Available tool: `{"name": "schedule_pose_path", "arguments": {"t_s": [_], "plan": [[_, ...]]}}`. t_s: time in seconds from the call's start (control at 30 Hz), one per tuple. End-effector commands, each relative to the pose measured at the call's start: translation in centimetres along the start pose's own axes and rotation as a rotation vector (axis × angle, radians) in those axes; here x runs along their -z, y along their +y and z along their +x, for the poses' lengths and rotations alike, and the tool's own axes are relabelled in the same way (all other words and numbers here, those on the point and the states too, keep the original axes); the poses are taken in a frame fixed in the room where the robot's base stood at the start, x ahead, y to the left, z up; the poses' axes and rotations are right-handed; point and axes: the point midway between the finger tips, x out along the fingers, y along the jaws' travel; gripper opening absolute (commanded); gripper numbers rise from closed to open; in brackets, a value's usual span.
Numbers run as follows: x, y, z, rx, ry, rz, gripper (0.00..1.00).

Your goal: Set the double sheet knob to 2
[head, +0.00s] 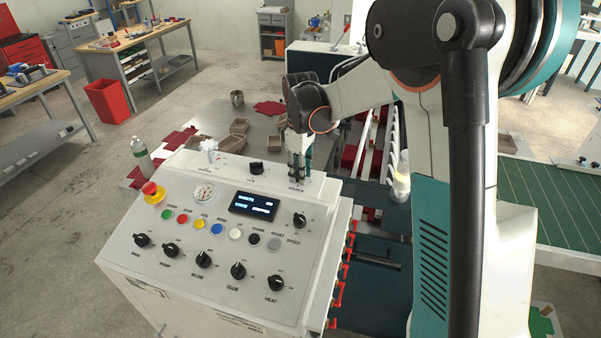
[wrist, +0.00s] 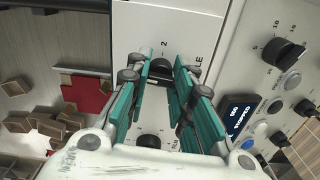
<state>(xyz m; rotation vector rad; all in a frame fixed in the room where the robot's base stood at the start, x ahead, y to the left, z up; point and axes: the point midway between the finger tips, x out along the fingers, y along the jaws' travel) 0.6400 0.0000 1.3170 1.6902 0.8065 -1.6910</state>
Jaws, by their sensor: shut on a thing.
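The double sheet knob (wrist: 161,67) is a small dark knob on the white console top. It shows between my fingertips in the wrist view, with a printed 2 (wrist: 164,44) just beyond it and the letters "LE" beside it. My gripper (wrist: 160,72) has its teal fingers down at the panel, shut on the knob. Its pointer is mostly hidden by the fingers, so I cannot tell its setting. In the head view my gripper (head: 298,176) points down at the console's upper right corner and covers the knob.
Another black knob (head: 257,168) stands left of my gripper, and a gauge (head: 204,193) further left. The sloped panel below carries a lit display (head: 254,206), coloured buttons, several black knobs and a red emergency stop (head: 151,189). Brown boxes (head: 239,126) lie on the table behind.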

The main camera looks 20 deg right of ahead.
Motion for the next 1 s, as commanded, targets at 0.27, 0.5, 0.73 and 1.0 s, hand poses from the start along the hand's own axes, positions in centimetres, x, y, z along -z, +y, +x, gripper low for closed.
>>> {"name": "schedule_pose_path", "arguments": {"t_s": [0.27,0.5,0.73,1.0], "plan": [[0.00,0.02,0.27,-0.001,0.000,0.216,0.00],[-0.01,0.01,0.24,-0.001,0.001,0.445,0.00],[0.01,0.03,0.20,-0.001,0.001,0.663,0.00],[0.00,0.02,0.14,-0.001,0.001,0.919,0.00]]}}
